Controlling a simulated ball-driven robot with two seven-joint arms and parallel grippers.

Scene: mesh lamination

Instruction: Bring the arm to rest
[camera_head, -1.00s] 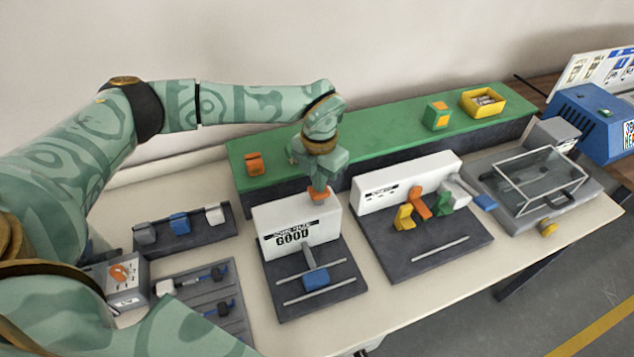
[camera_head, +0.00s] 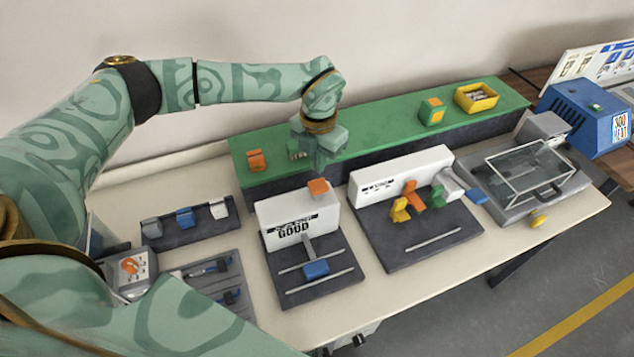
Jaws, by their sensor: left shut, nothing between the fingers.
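My left arm (camera_head: 250,84) comes in from the left, raised over the bench. Its left gripper (camera_head: 318,168) points down above the white stand marked "GOOD" (camera_head: 284,214), in front of the green shelf. It is shut and empty. An orange block (camera_head: 318,188) sits on top of that stand, just below the fingers; whether the fingertips touch it I cannot tell. My right gripper does not show in the head view.
The green shelf (camera_head: 380,126) carries an orange piece (camera_head: 256,160), a green-orange cube (camera_head: 431,111) and a yellow bin (camera_head: 477,97). A second white stand (camera_head: 400,178) holds coloured levers. A clear-lidded box (camera_head: 525,175) and a blue machine (camera_head: 587,118) stand at the right.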

